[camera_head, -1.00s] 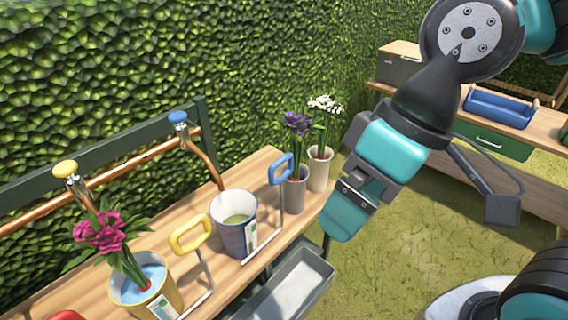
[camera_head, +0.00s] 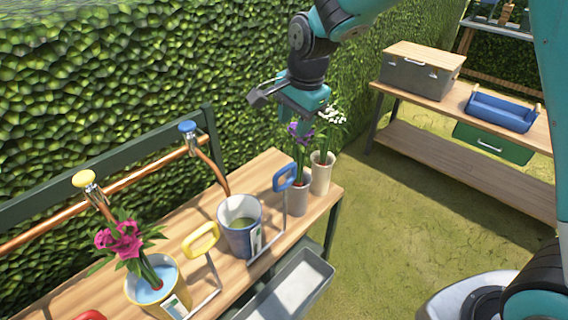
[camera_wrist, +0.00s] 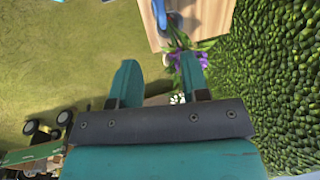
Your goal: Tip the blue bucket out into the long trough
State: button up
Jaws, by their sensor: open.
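The blue bucket (camera_head: 237,238) stands upright on the wooden bench, with something pale green inside. A metal bracket with a blue handle (camera_head: 285,178) rises at its right side. The long grey trough (camera_head: 318,283) sits lower, at the bench's front side; its lower end is cut off by the frame. My gripper (camera_head: 296,118) is open and empty, above the vases of purple and white flowers at the bench's far end, well away from the bucket. In the wrist view my gripper (camera_wrist: 160,78) shows both fingers apart; the bucket does not show there.
A yellow bucket (camera_head: 138,305) with pink flowers and a yellow-handled bracket (camera_head: 200,240) stand nearer. Purple flowers (camera_head: 300,135) and white flowers (camera_head: 330,116) stand close under my gripper. A copper pipe with taps and a hedge run behind. Grass is open to the right.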

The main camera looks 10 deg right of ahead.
aim_at(284, 169)
jog(key=f, duration=0.5)
jog(key=w+a+f+p, duration=0.1)
jog(key=f, duration=0.4)
jog(key=w+f+p, duration=0.1)
jog(key=f, duration=0.4)
jog(key=shift+w+a, duration=0.2)
jog(key=shift+a, duration=0.15)
jog(key=shift+r, duration=0.1)
grip_shut()
